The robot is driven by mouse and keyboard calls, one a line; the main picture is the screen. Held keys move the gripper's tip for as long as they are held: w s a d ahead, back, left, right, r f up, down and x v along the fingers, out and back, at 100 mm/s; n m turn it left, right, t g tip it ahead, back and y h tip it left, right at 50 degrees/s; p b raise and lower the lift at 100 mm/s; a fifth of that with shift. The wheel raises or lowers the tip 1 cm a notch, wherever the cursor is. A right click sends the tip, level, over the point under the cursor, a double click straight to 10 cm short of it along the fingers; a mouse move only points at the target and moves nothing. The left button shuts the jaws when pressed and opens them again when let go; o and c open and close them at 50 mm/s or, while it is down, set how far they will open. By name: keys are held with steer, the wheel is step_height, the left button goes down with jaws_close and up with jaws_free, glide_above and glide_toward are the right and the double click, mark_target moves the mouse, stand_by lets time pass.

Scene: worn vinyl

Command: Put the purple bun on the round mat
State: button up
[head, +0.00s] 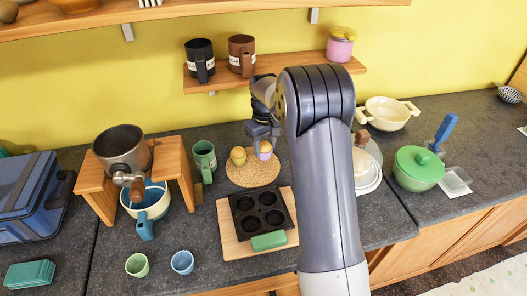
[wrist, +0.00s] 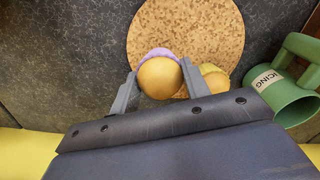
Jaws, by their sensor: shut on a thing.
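The round cork mat (head: 243,177) lies on the dark counter below the wall shelf. My gripper (head: 264,143) is over the mat's right part, shut on the purple bun (head: 264,154), which has a tan top and a purple lower part. In the wrist view, the purple bun (wrist: 160,76) sits between the two fingers of my gripper (wrist: 159,84), by the edge of the round mat (wrist: 190,25). Whether the bun touches the mat I cannot tell. A yellow bun (head: 238,156) is on the mat just left of it, partly hidden by a finger in the wrist view (wrist: 216,80).
A green mug (head: 204,160) labelled icing stands left of the mat. A dark muffin tin (head: 243,208) on a wooden board lies in front of the mat. The shelf (head: 225,82) with two mugs is above. A wooden stand (head: 170,155) with a pot is at left.

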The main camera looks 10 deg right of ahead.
mark_target(264, 153)
steer(key=shift+f, duration=1.6)
steer(key=shift+f, duration=0.2)
steer(key=o, duration=1)
steer(key=shift+r, duration=0.15)
step_height(264, 153, up, 12)
steer(key=shift+r+b, duration=0.1)
steer(key=shift+b, duration=0.35)
